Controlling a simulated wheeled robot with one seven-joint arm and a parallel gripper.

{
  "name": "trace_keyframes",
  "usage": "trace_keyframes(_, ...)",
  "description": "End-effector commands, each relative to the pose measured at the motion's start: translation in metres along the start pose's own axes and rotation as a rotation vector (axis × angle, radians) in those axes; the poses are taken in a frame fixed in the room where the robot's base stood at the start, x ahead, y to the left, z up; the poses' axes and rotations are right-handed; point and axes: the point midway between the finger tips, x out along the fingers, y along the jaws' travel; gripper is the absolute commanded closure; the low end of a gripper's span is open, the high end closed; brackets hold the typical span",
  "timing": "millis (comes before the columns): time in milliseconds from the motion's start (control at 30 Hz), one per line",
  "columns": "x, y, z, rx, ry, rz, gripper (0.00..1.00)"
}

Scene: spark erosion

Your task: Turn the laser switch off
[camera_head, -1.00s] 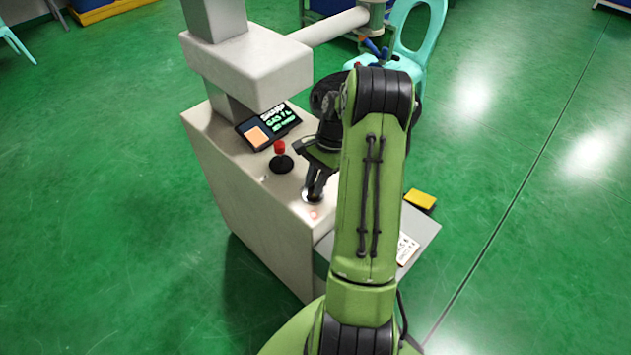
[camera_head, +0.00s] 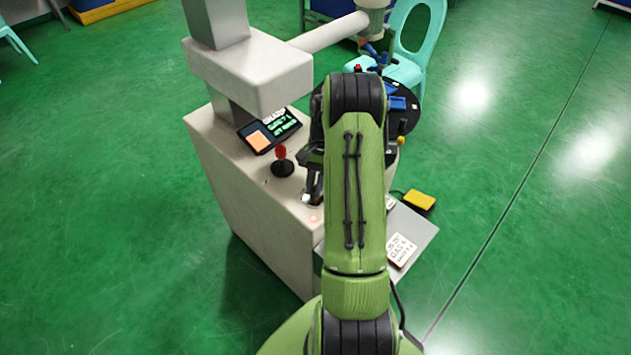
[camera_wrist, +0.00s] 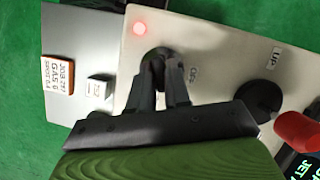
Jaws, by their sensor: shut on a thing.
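The laser switch, a dark round knob (camera_wrist: 153,54), is on the light top of the machine (camera_head: 250,225). My gripper (camera_wrist: 162,62) reaches down over it and is shut on it, with its fingers hiding much of the knob. In the head view my gripper (camera_head: 312,193) is at the same spot, partly behind my arm. A small label (camera_wrist: 194,74) is beside the switch. A red light (camera_wrist: 140,29) glows next to it, and it shows in the head view (camera_head: 314,218).
A red-topped lever (camera_head: 282,160) and a display (camera_head: 270,131) stand close to my gripper. The machine's overhanging head (camera_head: 250,75) is above them. A grey side shelf (camera_head: 418,232) holds a small sign (camera_head: 400,250). A turquoise chair (camera_head: 410,65) is behind.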

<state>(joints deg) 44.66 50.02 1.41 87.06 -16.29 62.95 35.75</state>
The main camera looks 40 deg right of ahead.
Motion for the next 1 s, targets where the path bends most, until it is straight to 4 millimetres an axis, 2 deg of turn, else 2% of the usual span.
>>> trace_keyframes(1000, 0.0027, -0.0053, 0.0030, -0.872, -0.003, 0.363, 1.00)
